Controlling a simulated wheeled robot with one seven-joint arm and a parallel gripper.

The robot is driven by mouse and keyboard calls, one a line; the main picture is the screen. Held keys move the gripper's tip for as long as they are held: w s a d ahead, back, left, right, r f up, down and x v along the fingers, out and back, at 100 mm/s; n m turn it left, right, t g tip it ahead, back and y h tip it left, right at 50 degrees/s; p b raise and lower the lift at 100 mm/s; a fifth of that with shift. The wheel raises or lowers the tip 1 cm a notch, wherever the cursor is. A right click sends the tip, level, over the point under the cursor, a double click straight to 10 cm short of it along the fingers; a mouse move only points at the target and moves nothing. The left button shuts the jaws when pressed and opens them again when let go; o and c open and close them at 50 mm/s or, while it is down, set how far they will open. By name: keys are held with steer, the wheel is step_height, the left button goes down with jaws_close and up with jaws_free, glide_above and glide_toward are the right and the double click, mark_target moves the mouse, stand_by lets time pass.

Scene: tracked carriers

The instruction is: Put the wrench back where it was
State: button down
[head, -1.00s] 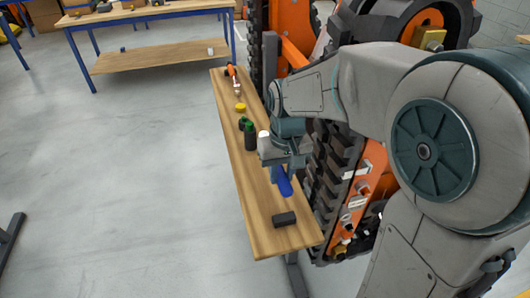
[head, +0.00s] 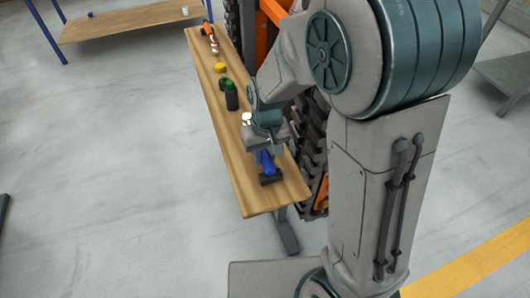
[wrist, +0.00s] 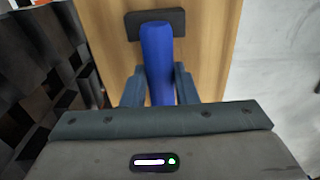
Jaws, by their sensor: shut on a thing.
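My gripper (head: 266,150) is shut on a blue, rounded, handle-like thing (head: 266,163); in the wrist view this blue thing (wrist: 158,55) stands between the two fingers. No wrench shape can be made out, as its lower part is hidden by my gripper. My gripper is over the near end of a narrow wooden bench (head: 237,160). A dark block (head: 271,179) lies on the bench by the blue thing's far end, and it also shows in the wrist view (wrist: 142,24). I cannot tell whether the two touch.
Farther along the bench stand a dark green bottle (head: 231,97), a yellow thing (head: 220,67) and an orange tool (head: 207,32). A tracked machine (head: 310,135) is close along the bench's right side.

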steer(key=c, duration=1.1)
jaws_free()
steer(key=shift+c, duration=0.2)
step_height(320, 180, up, 12)
steer(key=p, duration=0.1)
steer(key=shift+d, duration=0.2)
steer(key=shift+s, duration=0.2)
